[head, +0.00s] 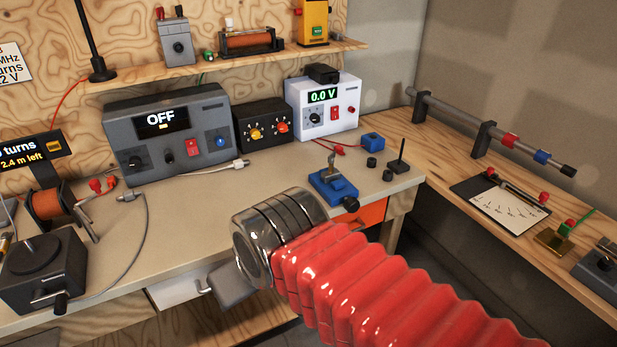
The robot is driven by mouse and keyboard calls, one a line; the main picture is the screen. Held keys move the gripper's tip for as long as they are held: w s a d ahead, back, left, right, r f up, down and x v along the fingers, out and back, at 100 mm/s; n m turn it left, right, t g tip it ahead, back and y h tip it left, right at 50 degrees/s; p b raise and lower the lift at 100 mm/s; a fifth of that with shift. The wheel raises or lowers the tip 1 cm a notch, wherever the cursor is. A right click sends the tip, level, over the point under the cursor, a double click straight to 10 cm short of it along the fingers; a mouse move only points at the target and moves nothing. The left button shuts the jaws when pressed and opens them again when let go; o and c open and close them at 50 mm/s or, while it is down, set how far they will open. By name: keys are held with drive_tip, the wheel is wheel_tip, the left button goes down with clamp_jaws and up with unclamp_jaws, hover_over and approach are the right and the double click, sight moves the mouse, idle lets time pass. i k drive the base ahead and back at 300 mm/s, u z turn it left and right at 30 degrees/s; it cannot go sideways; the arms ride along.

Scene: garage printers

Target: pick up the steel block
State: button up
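I cannot pick out a steel block with certainty in the head view. My arm, in a red ribbed sleeve, reaches in from the lower right. It ends in a ringed metal cuff at my gripper (275,235), over the front of the bench. No fingertips can be made out, so I cannot tell whether it is open or shut, or whether it holds anything. The arm and cuff hide part of the bench front.
The bench (200,215) carries a grey "OFF" unit (165,135), a white 0.0 V supply (322,108) and a blue vise-like fixture (333,187). A cable lies at left. A side bench (440,135) holds a meter (497,205). The bench middle is clear.

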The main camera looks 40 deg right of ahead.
sight(332, 175)
drive_tip(key=u, duration=1.95)
drive_tip(key=k, duration=0.95)
drive_tip(key=z, duration=1.7)
